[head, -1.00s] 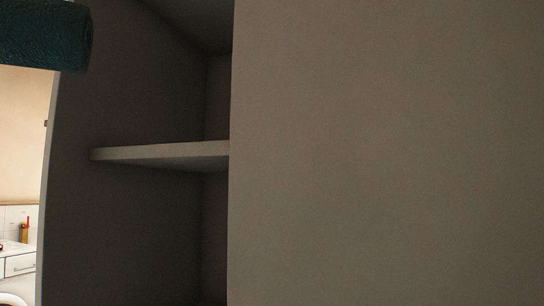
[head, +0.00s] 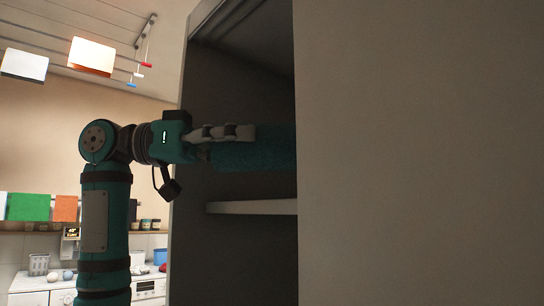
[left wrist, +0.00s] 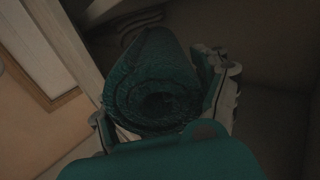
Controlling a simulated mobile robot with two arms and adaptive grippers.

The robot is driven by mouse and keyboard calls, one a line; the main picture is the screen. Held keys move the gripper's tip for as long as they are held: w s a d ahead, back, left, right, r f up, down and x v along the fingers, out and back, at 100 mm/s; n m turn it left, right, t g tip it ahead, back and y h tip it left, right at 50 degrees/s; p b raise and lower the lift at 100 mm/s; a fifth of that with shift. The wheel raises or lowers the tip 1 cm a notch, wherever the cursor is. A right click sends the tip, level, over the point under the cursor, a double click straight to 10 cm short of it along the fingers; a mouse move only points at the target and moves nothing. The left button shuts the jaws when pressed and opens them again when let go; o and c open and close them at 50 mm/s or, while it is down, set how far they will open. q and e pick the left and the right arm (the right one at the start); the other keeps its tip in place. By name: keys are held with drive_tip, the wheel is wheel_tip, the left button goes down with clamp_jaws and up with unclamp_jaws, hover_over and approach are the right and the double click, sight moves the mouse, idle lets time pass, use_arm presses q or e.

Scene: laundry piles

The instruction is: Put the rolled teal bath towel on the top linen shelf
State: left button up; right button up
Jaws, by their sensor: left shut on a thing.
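The rolled teal bath towel (head: 250,154) is in my left gripper (head: 228,133), inside the opening of the tall cabinet. The gripper is shut on the towel. In the left wrist view the towel (left wrist: 155,85) shows its spiral end between the two fingers (left wrist: 165,90). In the head view the towel is above a pale shelf (head: 250,207), with a dark gap between them. The towel's right end is hidden behind the cabinet's large front panel (head: 420,150). My right gripper is not in view.
The cabinet's left side edge (head: 186,90) stands close to my left arm. The large panel blocks the right half of the view. At the left are a ceiling rack with hanging cloths (head: 92,56), a row of coloured cloths (head: 30,207) and a white counter (head: 35,283).

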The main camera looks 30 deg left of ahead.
sight(268, 171)
use_arm(q)
drive_tip(key=w, duration=0.2)
drive_tip(key=w+d+p, duration=0.1)
drive_tip(key=w, duration=0.1)
drive_tip(key=shift+d+r, duration=0.1)
drive_tip(key=shift+d, duration=0.05)
drive_tip(key=shift+w, duration=0.2)
wheel_tip(268, 171, down, 2)
drive_tip(key=shift+s+d+f, duration=0.1)
drive_tip(key=shift+f, duration=0.15)
drive_tip(key=shift+a+f, duration=0.2)
drive_tip(key=shift+f, duration=0.4)
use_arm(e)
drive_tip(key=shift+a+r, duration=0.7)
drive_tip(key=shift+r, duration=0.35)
use_arm(q)
drive_tip(key=shift+d, duration=0.1)
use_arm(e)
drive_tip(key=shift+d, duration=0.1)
use_arm(q)
drive_tip(key=shift+d+f, duration=0.1)
drive_tip(key=shift+f, duration=0.05)
drive_tip(key=o, duration=1.6)
drive_tip(key=shift+c, duration=0.2)
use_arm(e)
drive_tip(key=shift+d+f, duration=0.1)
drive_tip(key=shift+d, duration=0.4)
